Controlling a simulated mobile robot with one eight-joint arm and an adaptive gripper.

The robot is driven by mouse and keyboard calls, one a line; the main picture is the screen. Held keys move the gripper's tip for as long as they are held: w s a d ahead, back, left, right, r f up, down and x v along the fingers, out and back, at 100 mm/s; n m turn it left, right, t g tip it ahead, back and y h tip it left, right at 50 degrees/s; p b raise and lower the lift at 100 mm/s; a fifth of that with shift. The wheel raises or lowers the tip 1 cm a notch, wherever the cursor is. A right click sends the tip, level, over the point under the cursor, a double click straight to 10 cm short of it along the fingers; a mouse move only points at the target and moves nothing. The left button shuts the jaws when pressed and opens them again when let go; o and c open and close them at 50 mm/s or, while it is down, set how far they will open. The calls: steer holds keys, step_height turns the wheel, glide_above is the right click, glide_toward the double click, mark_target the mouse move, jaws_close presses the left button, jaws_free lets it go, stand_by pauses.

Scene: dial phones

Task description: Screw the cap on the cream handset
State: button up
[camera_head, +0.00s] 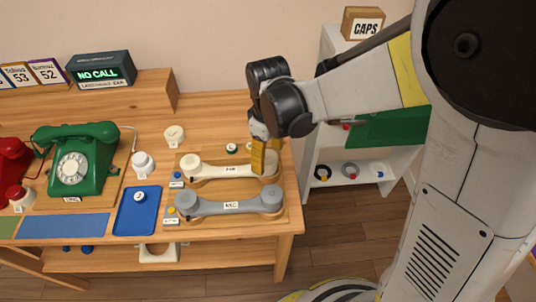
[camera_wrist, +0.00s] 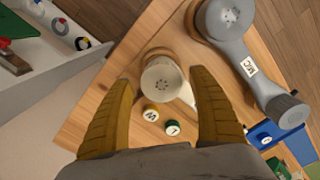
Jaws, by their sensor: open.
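The cream handset (camera_head: 222,171) lies level on a wooden stand on the table, above the grey handset (camera_head: 232,203). My gripper (camera_head: 264,160) points down over the right end of the cream handset. In the wrist view my gripper (camera_wrist: 163,80) is open, its yellow fingers on either side of the round end, with visible gaps. The cream handle is partly hidden by the right finger.
The grey handset (camera_wrist: 238,48) lies close by. A white shelf (camera_head: 316,130) with rings, under a CAPS sign (camera_head: 362,24), stands at right. A blue tray (camera_head: 137,216) and green telephone (camera_head: 80,158) are left.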

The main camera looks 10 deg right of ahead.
steer(key=shift+r, duration=0.1)
step_height(320, 180, up, 7)
steer(key=p, duration=0.5)
steer(key=shift+p, duration=0.3)
steer(key=s+d+r+m+t, duration=0.7)
steer(key=s+d+r+m, duration=0.3)
steer(key=d, duration=0.3)
steer(key=shift+s+d+r, duration=0.25)
steer(key=shift+s+r, duration=0.2)
steer(key=shift+r, duration=0.3)
